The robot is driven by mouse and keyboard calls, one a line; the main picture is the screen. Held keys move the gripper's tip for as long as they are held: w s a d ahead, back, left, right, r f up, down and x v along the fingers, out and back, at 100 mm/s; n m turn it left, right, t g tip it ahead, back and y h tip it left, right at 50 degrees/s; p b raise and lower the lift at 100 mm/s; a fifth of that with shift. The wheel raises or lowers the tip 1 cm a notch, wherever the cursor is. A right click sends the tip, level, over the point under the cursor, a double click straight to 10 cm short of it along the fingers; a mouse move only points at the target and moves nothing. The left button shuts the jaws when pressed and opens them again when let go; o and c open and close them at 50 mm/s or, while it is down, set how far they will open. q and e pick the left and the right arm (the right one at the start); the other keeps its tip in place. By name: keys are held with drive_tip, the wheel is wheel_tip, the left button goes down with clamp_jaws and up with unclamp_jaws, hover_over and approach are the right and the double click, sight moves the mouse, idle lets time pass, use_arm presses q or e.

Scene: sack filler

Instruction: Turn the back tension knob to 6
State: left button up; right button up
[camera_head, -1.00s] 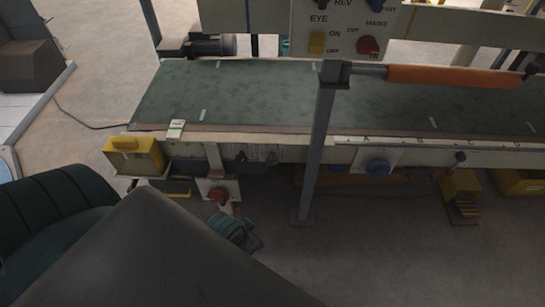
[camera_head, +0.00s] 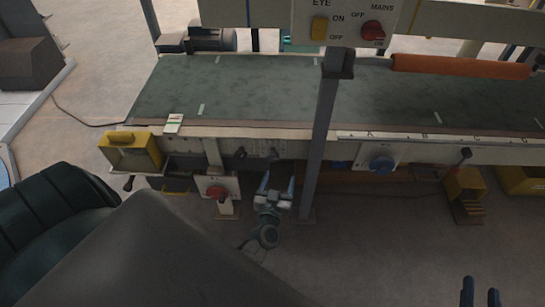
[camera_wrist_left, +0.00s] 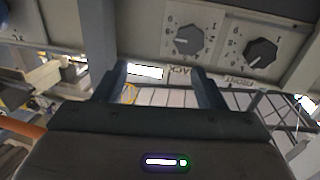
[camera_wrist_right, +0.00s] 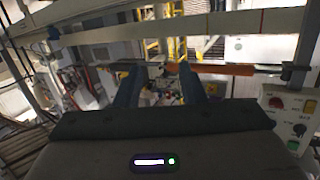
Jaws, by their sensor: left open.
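In the left wrist view, two dial knobs sit side by side on a pale panel, with upside-down lettering below them. The back tension knob (camera_wrist_left: 188,40) is grey, above the BACK label. The darker front knob (camera_wrist_left: 260,52) is to its right, above FRONT. Numerals ring both; I cannot read the back knob's setting surely. My right gripper (camera_head: 480,291) is open and empty at lower right.
The green belt (camera_head: 240,95) runs above the panel. A grey post (camera_head: 322,140) stands close right of my left gripper. The floor in front is mostly clear.

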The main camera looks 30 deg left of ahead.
sight(273, 159)
use_arm(q)
drive_tip(key=w+a+y, duration=0.1)
drive_tip(key=w+a, duration=0.1)
drive_tip(key=w+a+f+n+g+y+b, duration=0.1)
drive_tip(key=w+a, duration=0.2)
drive_tip(key=w+a+n+y, duration=0.1)
drive_tip(key=w+a, duration=0.1)
drive_tip(key=shift+w+a+f+g+b, duration=0.25)
drive_tip(key=shift+w+f+g+b, duration=0.05)
drive_tip(key=shift+w+f+b, duration=0.1)
drive_tip(key=shift+w+a, duration=0.2)
drive_tip(key=shift+w, duration=0.05)
use_arm(e)
wheel_tip(273, 159, up, 12)
drive_tip(key=t, duration=0.7)
drive_tip(key=shift+w+d+f, duration=0.2)
drive_tip(key=shift+w, duration=0.1)
use_arm(q)
drive_tip(key=c, duration=1)
